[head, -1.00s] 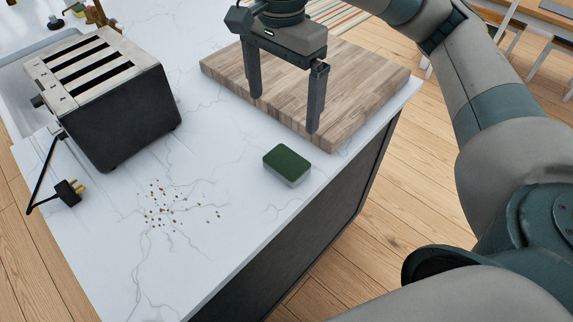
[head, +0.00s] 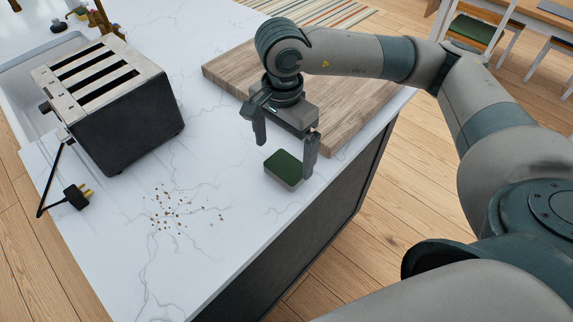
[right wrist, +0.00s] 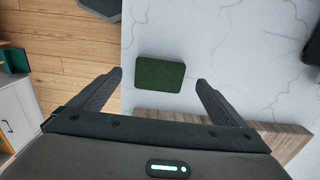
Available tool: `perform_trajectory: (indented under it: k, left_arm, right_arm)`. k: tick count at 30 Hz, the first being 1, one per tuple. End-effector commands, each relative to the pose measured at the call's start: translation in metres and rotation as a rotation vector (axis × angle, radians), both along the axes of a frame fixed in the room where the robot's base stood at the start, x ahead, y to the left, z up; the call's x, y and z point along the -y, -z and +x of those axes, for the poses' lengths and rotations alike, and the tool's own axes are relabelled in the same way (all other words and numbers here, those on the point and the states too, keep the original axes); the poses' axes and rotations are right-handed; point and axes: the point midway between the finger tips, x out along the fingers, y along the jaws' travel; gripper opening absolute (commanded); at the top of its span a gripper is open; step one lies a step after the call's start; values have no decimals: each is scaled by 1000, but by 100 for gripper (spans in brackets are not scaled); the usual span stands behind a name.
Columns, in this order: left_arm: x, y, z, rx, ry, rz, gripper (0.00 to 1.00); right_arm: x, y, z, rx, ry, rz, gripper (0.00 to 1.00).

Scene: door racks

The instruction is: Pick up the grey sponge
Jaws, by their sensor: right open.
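The sponge (head: 284,167) lies flat on the white marble worktop, close to its right edge. It has a dark green top and a pale grey lower part. My right gripper (head: 285,160) is open above the sponge, with one finger to each side of it in the head view. In the right wrist view the sponge (right wrist: 160,74) shows its green face, just beyond and between the two fingertips of the open gripper (right wrist: 160,78). Nothing is between the fingers' grip. My left gripper is not in view.
A wooden board (head: 345,108) lies just behind the sponge. A black toaster (head: 125,120) with a plug (head: 77,196) stands at the left. Brown crumbs (head: 170,212) are scattered left of the sponge. The worktop around the crumbs is otherwise clear.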

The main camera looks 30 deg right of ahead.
Motion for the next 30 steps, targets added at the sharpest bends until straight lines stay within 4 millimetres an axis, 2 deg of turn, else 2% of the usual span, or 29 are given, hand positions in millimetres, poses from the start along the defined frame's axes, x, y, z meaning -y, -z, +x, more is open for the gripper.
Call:
perform_trajectory:
  k: [4, 17, 25, 30]
  left_arm:
    - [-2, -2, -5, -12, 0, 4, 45]
    - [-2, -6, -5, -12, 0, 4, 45]
    - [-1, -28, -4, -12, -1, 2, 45]
    - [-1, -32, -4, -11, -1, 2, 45]
  right_arm:
    - [0, 8, 0, 0, 0, 0, 96]
    - [0, 11, 0, 0, 1, -1, 96]
    - [2, 37, -1, -3, 1, -2, 96]
    - [2, 56, 0, 0, 1, 0, 96]
